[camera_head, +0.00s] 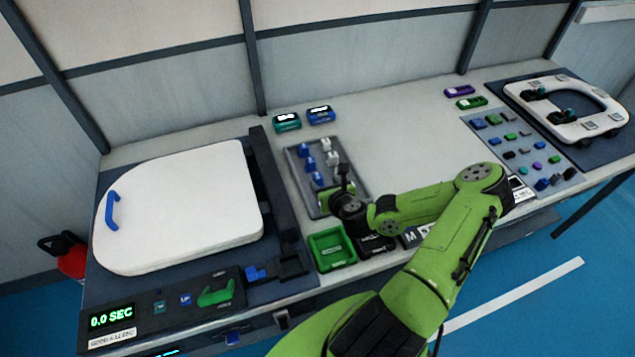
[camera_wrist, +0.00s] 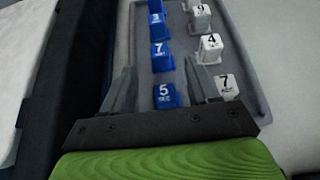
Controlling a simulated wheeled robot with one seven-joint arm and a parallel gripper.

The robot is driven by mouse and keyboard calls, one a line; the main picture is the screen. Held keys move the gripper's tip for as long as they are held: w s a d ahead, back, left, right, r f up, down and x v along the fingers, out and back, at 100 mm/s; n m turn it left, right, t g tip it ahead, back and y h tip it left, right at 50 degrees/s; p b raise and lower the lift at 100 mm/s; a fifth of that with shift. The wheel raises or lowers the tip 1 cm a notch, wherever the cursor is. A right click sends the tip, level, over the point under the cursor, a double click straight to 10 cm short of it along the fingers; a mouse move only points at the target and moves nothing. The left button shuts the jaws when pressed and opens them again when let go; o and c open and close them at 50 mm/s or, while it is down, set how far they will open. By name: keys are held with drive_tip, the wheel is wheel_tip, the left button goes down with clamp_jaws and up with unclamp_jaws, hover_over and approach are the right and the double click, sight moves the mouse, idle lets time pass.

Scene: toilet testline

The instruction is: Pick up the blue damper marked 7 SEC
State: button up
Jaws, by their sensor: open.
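The blue damper marked 7 (camera_wrist: 161,57) stands in a grey tray in the wrist view, the middle of three blue dampers in one column. In the head view it appears as the middle blue block (camera_head: 312,164). My gripper (camera_wrist: 160,68) is open and empty above the tray, its fingers on either side of the blue column. A blue damper marked 5 (camera_wrist: 165,95) stands nearer my palm, and one marked 3 (camera_wrist: 156,22) stands farther off. In the head view my gripper (camera_head: 340,184) hangs over the tray's near part, hiding some of it.
White dampers marked 9 (camera_wrist: 200,17), 4 (camera_wrist: 210,48) and 7 (camera_wrist: 228,85) stand in a column to the right. The tray (camera_head: 294,171) lies beside a white toilet lid (camera_head: 185,205). A green bin (camera_head: 332,250) is in front.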

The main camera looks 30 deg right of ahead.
sight(318, 177)
drive_tip(key=x, duration=0.6)
drive_tip(key=shift+w+f, duration=0.15)
drive_tip(key=shift+w, duration=0.05)
drive_tip(key=shift+s, duration=0.1)
drive_tip(key=shift+c, duration=0.4)
drive_tip(key=c, duration=1)
clamp_jaws()
drive_tip(key=shift+r, duration=0.2)
